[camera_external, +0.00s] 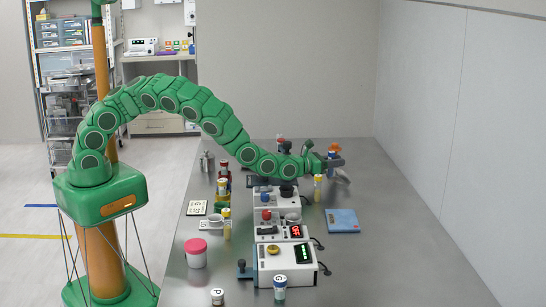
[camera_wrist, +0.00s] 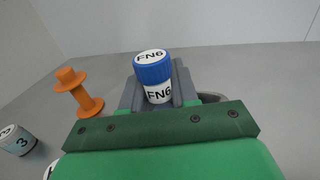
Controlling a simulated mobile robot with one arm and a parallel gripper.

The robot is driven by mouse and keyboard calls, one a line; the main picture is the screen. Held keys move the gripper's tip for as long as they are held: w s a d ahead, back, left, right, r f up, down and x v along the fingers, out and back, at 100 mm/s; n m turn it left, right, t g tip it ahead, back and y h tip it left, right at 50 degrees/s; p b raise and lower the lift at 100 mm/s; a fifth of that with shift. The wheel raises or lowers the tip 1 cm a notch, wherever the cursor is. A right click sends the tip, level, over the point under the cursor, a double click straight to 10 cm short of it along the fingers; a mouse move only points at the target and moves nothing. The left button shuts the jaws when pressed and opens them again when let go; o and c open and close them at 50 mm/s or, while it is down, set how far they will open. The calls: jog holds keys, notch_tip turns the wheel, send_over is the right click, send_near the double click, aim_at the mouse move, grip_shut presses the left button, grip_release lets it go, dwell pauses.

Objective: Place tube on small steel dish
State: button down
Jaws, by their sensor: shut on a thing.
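My gripper (camera_external: 332,161) is over the far right part of the steel table. In the wrist view its grey jaws are shut on a white tube with a blue cap (camera_wrist: 153,70), marked FN6. The tube's lower part is hidden by my gripper. A grey round rim (camera_wrist: 211,97), perhaps the small steel dish, shows just right of the jaws, mostly hidden. In the external view a shiny grey thing (camera_external: 343,177) lies close under my gripper; I cannot tell whether it is the dish. The held tube is not clear there.
An orange spool (camera_wrist: 78,92) stands left of the jaws, with a white numbered container (camera_wrist: 16,140) farther left. Several instruments (camera_external: 285,262) fill the table's middle. A blue flat box (camera_external: 342,220) lies right; the right edge is clear.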

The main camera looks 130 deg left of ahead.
jog(key=shift+f, duration=0.1)
jog(key=c, duration=0.9)
grip_release()
jog(key=shift+o, duration=0.2)
jog(key=shift+r+v, duration=0.1)
jog(key=shift+v, duration=1.15)
jog(key=shift+r+v, duration=0.15)
jog(key=shift+v, duration=2.35)
jog(key=shift+f, duration=0.1)
